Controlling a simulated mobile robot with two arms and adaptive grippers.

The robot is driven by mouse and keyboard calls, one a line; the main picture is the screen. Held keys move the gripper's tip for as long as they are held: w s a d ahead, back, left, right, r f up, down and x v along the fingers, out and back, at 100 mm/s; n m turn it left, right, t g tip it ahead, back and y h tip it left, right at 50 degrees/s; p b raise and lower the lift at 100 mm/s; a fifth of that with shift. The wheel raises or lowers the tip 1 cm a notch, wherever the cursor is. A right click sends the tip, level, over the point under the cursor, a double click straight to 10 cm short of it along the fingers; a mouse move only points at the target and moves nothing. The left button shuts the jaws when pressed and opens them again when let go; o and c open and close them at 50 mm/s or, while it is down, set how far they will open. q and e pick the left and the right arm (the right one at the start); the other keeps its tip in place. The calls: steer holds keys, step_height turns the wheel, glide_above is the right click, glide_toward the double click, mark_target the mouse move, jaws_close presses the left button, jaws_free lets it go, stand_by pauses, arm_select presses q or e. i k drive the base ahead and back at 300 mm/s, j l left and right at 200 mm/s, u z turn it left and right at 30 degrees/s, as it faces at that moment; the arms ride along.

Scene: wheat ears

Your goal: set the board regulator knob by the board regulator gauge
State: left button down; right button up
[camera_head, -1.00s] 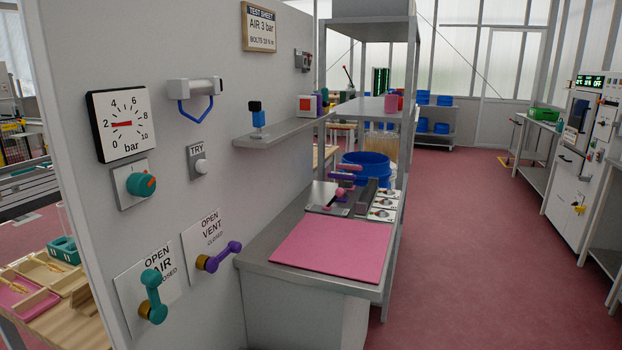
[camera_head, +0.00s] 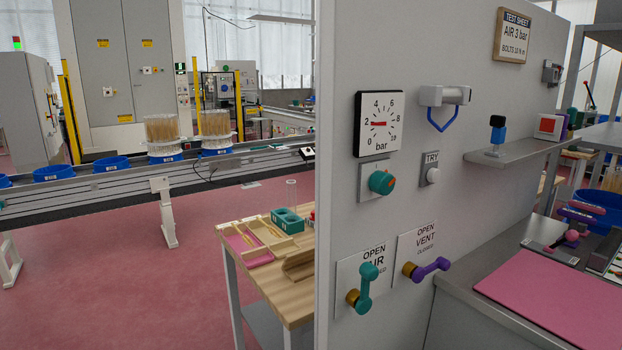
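The board regulator gauge (camera_head: 379,123) is a white square dial marked 0 to 10 bar on the grey board (camera_head: 480,40). Its red needle points left, near the 2. The board regulator knob (camera_head: 381,182) is teal with an orange mark and sits on a small plate just below the gauge. The test sheet (camera_head: 512,35) high on the board reads AIR 3 bar. Neither of my grippers is in view.
Below the knob are a teal air lever (camera_head: 366,288) and a purple vent lever (camera_head: 427,268). A TRY button (camera_head: 431,176) is right of the knob. A shelf (camera_head: 520,155) and a bench with a pink mat (camera_head: 555,305) stand at right. Open floor (camera_head: 130,270) lies left.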

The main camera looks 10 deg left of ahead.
mark_target(382, 183)
steer(key=i+l, duration=0.1)
steer(key=l, duration=1.1)
steer(key=i+l, duration=0.15)
steer(key=l, duration=0.45)
